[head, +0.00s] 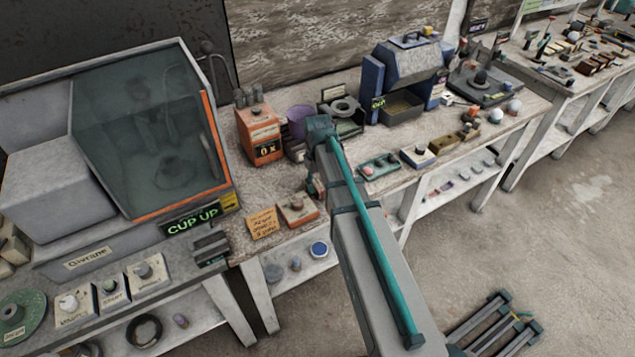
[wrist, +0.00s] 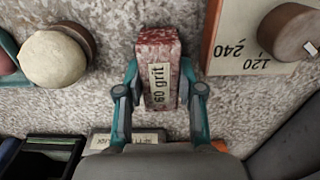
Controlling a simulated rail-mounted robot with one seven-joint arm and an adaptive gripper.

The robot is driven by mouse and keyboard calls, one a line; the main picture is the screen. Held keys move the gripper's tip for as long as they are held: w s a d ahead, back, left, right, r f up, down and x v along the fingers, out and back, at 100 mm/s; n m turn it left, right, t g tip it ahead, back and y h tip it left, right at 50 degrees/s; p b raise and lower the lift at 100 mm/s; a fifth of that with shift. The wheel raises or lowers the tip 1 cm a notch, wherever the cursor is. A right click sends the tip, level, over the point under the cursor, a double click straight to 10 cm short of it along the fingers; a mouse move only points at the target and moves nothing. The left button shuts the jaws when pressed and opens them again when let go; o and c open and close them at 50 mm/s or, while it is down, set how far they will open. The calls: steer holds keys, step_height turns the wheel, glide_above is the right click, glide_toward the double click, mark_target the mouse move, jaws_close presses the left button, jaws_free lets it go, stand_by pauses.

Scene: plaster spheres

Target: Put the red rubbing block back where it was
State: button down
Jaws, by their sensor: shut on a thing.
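The red rubbing block (wrist: 158,48) is a speckled red block with a pale label reading "60 grit", seen in the wrist view. My gripper (wrist: 160,88) has its two teal-and-grey fingers closed on the block's sides, one left and one right. Speckled bench top shows around the block; I cannot tell whether the block touches it.
In the wrist view, a cream sphere (wrist: 55,55) on a brown support is left of the block. A dial panel (wrist: 222,62) marked 120 and 240, with a brown knob (wrist: 290,30), is close on the right. An orange box (head: 258,135) stands on the bench in the head view.

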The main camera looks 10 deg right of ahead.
mark_target(317, 182)
steer(key=c, duration=0.7)
jaws_free()
step_height(317, 182, up, 12)
steer(key=b, duration=0.3)
steer(key=shift+r, duration=0.15)
